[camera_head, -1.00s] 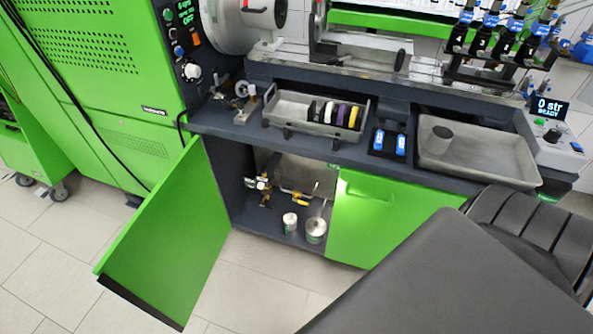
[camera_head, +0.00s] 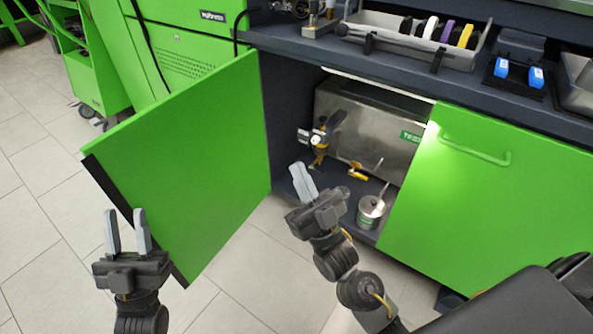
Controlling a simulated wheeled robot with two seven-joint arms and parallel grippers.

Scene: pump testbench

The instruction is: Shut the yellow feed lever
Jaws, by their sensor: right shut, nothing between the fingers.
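Inside the open cabinet, a small yellow lever (camera_head: 358,172) sits low in front of a metal tank. To its left is a brass-yellow valve fitting (camera_head: 319,154) with a dark handle (camera_head: 336,121) angled up to the right. I cannot tell for certain which of the yellow parts is the feed lever. My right gripper (camera_head: 303,180) is shut and empty at the cabinet opening, just below the valve fitting and left of the yellow lever, seemingly apart from both. My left gripper (camera_head: 127,230) is open and empty in front of the open left door.
The green left door (camera_head: 185,160) stands swung open; the green right door (camera_head: 480,190) is shut. A metal tank (camera_head: 375,120) fills the cabinet's back. A can (camera_head: 370,211) stands on the cabinet floor. The worktop above carries a tray (camera_head: 400,52) with coloured rings.

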